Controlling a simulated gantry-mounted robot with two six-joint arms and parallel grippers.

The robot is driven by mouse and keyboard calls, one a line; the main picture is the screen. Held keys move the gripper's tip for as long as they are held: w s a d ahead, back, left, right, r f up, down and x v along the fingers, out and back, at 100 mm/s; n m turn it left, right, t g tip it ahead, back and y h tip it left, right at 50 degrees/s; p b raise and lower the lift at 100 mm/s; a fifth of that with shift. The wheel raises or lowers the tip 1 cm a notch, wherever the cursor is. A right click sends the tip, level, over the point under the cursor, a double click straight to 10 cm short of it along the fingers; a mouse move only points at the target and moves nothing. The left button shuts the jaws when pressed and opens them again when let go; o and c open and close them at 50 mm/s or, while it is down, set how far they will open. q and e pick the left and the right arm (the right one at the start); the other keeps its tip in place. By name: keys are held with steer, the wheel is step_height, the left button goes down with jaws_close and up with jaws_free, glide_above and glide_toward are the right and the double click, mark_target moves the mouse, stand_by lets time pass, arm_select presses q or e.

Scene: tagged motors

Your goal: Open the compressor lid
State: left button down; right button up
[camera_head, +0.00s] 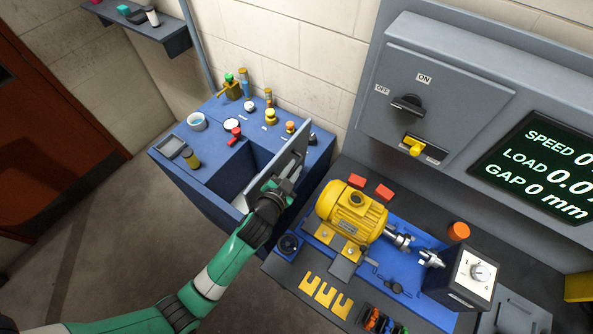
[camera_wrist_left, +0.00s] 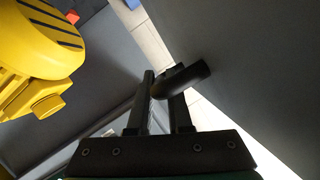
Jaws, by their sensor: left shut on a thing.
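The compressor lid (camera_head: 294,158) is a flat grey panel standing raised on edge at the right side of the blue compressor cabinet (camera_head: 185,190). A dark recess shows in the cabinet top left of the lid. My left gripper (camera_head: 281,187) is at the lid's near part, shut on its black handle. In the left wrist view the dark fingers (camera_wrist_left: 161,97) close around the black bar-shaped handle (camera_wrist_left: 188,78), which sticks out from the grey lid face (camera_wrist_left: 255,70). The gripper hides part of the lid in the head view. My right gripper is not in view.
A yellow motor (camera_head: 350,210) on a blue bed stands close right of the lid; it also shows in the left wrist view (camera_wrist_left: 40,45). Small valves, a cup (camera_head: 197,121) and knobs sit on the cabinet top. A grey switch panel (camera_head: 445,90) is on the wall. Open floor lies left.

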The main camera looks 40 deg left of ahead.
arm_select(q)
steer(key=shift+d+f, duration=0.2)
steer(key=shift+f, duration=0.1)
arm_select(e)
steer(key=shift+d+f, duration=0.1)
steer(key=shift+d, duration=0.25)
arm_select(q)
steer(key=shift+s+a, duration=0.1)
steer(key=c, duration=1.2)
jaws_free()
steer(key=o, duration=0.4)
steer(key=shift+r, duration=0.1)
steer(key=shift+c, duration=0.2)
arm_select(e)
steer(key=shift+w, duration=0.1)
arm_select(q)
steer(key=v, duration=1.1)
steer(key=shift+s, duration=0.2)
steer(key=shift+r, duration=0.2)
